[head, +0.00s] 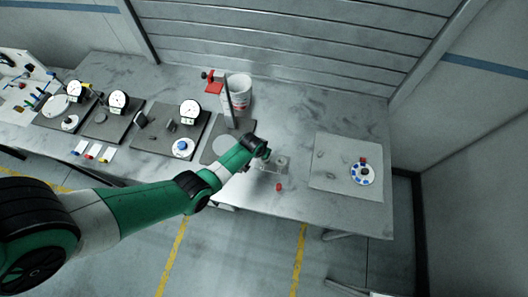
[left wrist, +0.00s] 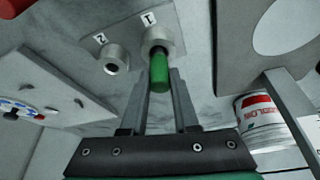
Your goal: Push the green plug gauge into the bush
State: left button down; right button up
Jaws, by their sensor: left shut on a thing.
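The green plug gauge (left wrist: 159,72) shows in the left wrist view between the two fingers of my left gripper (left wrist: 163,95), which is shut on it. Its far end meets the mouth of the grey bush labelled 1 (left wrist: 158,36); how deep it sits I cannot tell. A second bush labelled 2 (left wrist: 115,58) stands beside it on the same metal plate (left wrist: 135,20). In the head view my left gripper (head: 267,164) is at the bush plate near the table's front edge, and the gauge is hidden there. My right gripper is in no view.
A red piece (head: 279,187) lies in front of the plate. A grey mat (head: 335,178) with a round blue-dotted dish (head: 362,173) is to the right. Dial gauges (head: 190,110) stand left.

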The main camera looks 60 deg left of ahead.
pick_arm(q)
jog(key=shift+f+b, duration=0.5)
jog(key=shift+f, duration=0.1)
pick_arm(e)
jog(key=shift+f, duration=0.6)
pick_arm(q)
jog(key=c, duration=0.6)
grip_release()
